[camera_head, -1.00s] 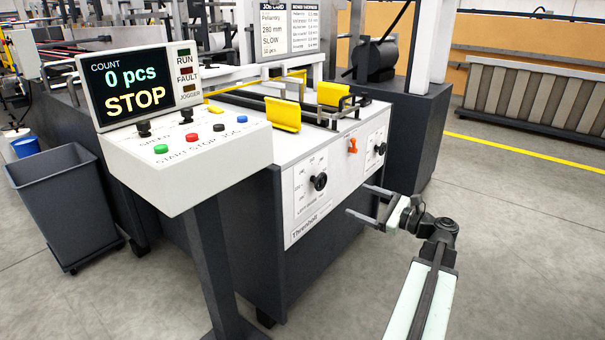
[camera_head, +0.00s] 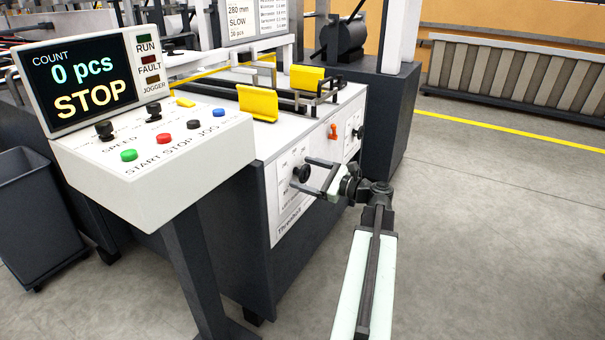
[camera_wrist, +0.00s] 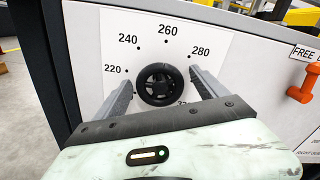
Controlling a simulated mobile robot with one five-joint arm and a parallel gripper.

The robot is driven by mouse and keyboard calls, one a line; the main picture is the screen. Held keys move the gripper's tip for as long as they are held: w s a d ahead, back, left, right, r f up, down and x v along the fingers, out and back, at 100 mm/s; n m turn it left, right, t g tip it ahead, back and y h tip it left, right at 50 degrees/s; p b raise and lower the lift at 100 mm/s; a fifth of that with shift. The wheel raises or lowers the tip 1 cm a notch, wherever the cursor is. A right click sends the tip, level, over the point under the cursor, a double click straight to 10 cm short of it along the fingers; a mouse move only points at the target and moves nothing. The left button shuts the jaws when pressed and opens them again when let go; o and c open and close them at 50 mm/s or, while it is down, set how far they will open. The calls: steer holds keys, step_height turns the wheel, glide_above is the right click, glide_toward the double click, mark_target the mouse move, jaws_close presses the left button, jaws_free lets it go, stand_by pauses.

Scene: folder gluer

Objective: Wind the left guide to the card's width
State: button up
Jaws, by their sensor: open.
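The left guide's black knob (camera_wrist: 160,85) sits in a white dial plate marked 220, 240, 260 and 280; a lower mark is partly hidden. I cannot tell its setting. It also shows on the machine's front panel in the head view (camera_head: 301,173). My gripper (camera_wrist: 160,78) is open, with one finger on each side of the knob and a gap at both sides. In the head view, my gripper (camera_head: 300,172) is at the panel. The left yellow guide (camera_head: 258,103) stands on the machine top, left of the other yellow guide (camera_head: 306,78). The job card (camera_head: 240,18) reads 280 mm.
An orange lever (camera_head: 333,131) and a second black knob (camera_head: 357,133) are right of the dial. The control console (camera_head: 150,165) stands close on the left, its display (camera_head: 82,83) reading 0 pcs and STOP. The floor at right is open.

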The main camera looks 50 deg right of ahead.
steer(key=shift+w+a, duration=0.15)
steer(key=shift+w, duration=0.3)
steer(key=c, duration=1.4)
steer(key=shift+o, duration=0.2)
